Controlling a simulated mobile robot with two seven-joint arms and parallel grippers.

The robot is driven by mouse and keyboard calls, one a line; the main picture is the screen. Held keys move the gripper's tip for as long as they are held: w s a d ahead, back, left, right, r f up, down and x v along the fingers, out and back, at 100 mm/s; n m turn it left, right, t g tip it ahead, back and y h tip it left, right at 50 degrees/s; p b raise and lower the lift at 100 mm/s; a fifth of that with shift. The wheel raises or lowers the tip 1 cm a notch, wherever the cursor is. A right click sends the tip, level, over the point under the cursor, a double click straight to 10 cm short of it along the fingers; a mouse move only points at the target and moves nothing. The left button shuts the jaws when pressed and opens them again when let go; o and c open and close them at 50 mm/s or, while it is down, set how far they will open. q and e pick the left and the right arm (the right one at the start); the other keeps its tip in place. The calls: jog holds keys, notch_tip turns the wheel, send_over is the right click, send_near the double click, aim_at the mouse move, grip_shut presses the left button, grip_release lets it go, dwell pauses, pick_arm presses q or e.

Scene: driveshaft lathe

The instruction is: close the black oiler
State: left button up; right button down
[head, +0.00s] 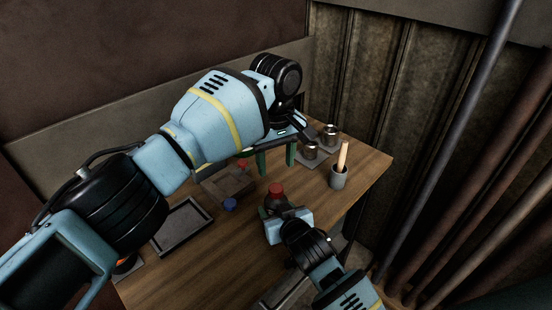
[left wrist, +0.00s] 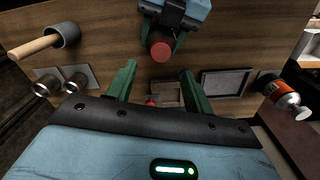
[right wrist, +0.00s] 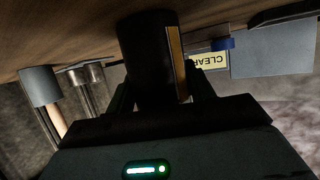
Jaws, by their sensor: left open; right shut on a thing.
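The black oiler (right wrist: 150,60) is a dark cylinder with a yellowish label strip in the right wrist view. My right gripper (head: 276,212) is shut around its body. A red top (head: 276,189) shows on it in the head view, and also in the left wrist view (left wrist: 161,50); I cannot tell how tightly it sits. My left gripper (left wrist: 158,72) is open and empty, its green fingers pointing down behind the oiler. A small red piece (head: 243,163) is at the tray compartment, and shows between my left fingers in the left wrist view (left wrist: 151,101).
A blue cap (head: 230,204) lies near the compartment tray (head: 222,192). A flat dark tray (head: 182,226) is at left. Two metal cans (head: 310,151) and a grey cup with a wooden handle (head: 338,178) stand at right. An orange bottle (left wrist: 283,95) is at the side.

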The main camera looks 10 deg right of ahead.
aim_at(276, 188)
pick_arm(q)
jog(key=n, duration=0.3)
jog(key=shift+r+n, duration=0.1)
jog(key=shift+n, duration=0.3)
jog(key=shift+f, duration=4.05)
